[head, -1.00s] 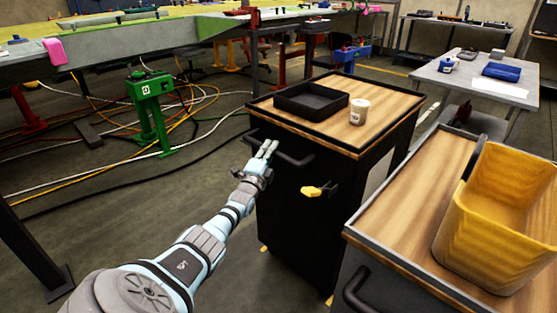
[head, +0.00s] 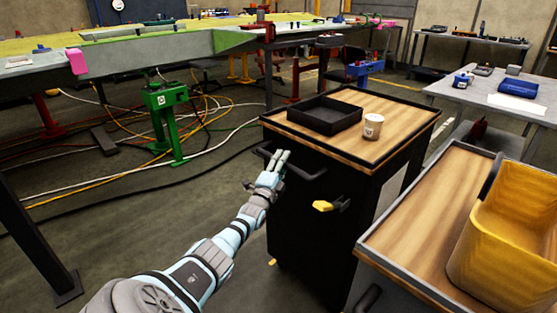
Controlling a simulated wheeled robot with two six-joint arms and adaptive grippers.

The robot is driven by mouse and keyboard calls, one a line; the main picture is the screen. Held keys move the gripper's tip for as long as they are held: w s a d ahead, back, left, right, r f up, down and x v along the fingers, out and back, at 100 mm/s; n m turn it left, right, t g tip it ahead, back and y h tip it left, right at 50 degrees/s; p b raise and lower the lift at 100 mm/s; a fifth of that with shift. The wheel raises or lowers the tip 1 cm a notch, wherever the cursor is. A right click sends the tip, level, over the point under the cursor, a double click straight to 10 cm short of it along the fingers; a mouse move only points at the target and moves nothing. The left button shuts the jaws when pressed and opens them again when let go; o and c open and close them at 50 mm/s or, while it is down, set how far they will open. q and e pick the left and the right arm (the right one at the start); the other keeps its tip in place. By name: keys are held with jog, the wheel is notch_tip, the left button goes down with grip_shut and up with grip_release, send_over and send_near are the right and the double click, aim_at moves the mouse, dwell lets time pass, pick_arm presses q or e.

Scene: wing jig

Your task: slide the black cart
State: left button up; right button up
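The black cart (head: 310,222) stands right of centre, with a wooden top (head: 398,108) and a dark bar handle (head: 308,173) on its near side. A black open tray (head: 325,117) and a white lidded cup (head: 372,126) stand upright on its top. A yellow-and-black latch-like part (head: 324,206) sits on its front. My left gripper (head: 282,160) is at the left part of the handle, its two fingers close together and overlapping the bar in the picture. I cannot tell whether they are closed around it. My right gripper is not in view.
A second wooden-topped cart (head: 425,215) with a yellow bin (head: 510,240) stands close at right. A green stand (head: 168,118) and loose cables (head: 215,125) are on the floor at left. A grey table (head: 480,90) stands behind. Floor left of the black cart is open.

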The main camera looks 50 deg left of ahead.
pick_arm(q)
jog(key=v, duration=1.1)
jog(key=shift+d, duration=0.15)
jog(key=shift+s, duration=0.1)
